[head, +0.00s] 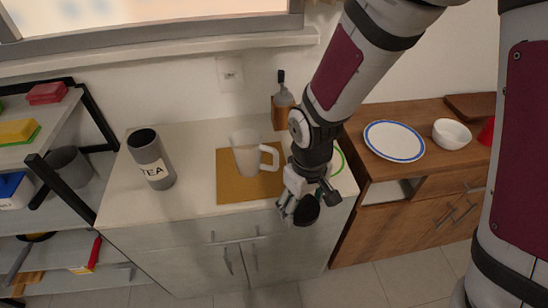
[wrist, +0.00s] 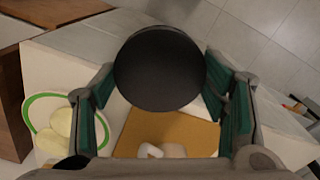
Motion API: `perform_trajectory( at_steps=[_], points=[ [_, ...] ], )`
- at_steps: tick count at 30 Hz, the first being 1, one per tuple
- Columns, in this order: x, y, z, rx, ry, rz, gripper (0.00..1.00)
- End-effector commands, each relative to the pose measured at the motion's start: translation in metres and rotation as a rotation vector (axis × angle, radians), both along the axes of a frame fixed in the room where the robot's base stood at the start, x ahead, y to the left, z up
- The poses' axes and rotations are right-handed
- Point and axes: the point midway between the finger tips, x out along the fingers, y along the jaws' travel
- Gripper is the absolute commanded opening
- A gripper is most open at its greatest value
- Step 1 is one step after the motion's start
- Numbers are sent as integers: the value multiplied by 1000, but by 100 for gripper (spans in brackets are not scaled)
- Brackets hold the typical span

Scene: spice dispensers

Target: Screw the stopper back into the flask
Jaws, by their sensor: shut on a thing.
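My gripper (head: 303,207) hangs over the front right of the white cabinet top. It is shut on a dark round piece (head: 307,211), which looks like the stopper. In the wrist view its flat dark face (wrist: 160,68) fills the space between the two green-padded fingers. An open grey canister marked TEA (head: 152,160) stands upright at the left of the cabinet top. A translucent mug with a white handle (head: 246,157) stands on a brown mat (head: 232,190), left of my gripper.
A green-rimmed plate (wrist: 42,103) with pale yellow pieces lies behind my gripper. A wooden block (head: 282,116) with a dark-handled item stands near the wall. A blue-rimmed plate (head: 394,141) and white bowl (head: 452,133) are on the right cabinet. Shelves stand left. Space between canister and mat is clear.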

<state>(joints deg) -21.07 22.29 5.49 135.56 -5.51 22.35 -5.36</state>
Motion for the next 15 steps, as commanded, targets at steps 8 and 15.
perform_trajectory(
  at_steps=[8, 15],
  points=[
    [84, -84, -2, 1, -2, -346, 48],
    [129, -129, -2, 0, -1, -533, 48]
  ],
)
